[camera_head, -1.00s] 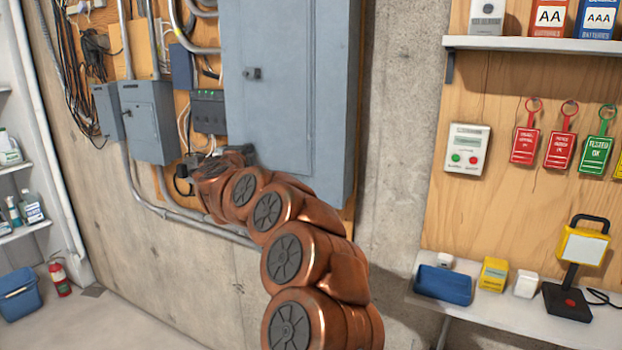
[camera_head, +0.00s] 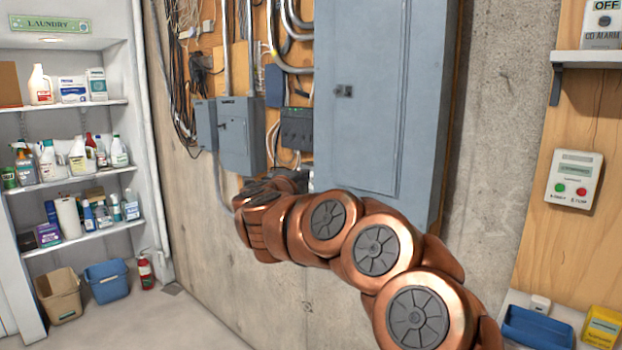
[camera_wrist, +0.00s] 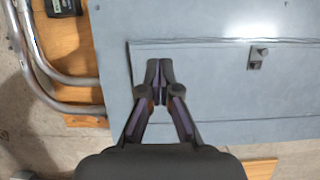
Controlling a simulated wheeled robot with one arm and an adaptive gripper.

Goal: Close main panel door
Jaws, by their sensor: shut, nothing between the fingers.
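The main panel (camera_head: 430,60) is a large grey metal box on the wall. Its door (camera_head: 365,120) carries a small dark latch (camera_head: 344,91) near the left edge. The door looks flat against the panel front; I cannot tell whether it is latched. In the wrist view the door (camera_wrist: 215,85) fills much of the picture, with a dark seam along its edge and the latch (camera_wrist: 257,58) at upper right. My gripper (camera_wrist: 160,68) is shut and empty, in front of the door's edge near a corner. Contact is unclear. In the head view my arm hides the panel's lower part.
Smaller grey boxes (camera_head: 238,135), conduits (camera_head: 296,25) and hanging cables are left of the panel. Shelves of bottles (camera_head: 75,185) stand at far left, with bins (camera_head: 106,281) and a fire extinguisher (camera_head: 146,272) on the floor. A control box (camera_head: 574,178) hangs at right. Floor at left is open.

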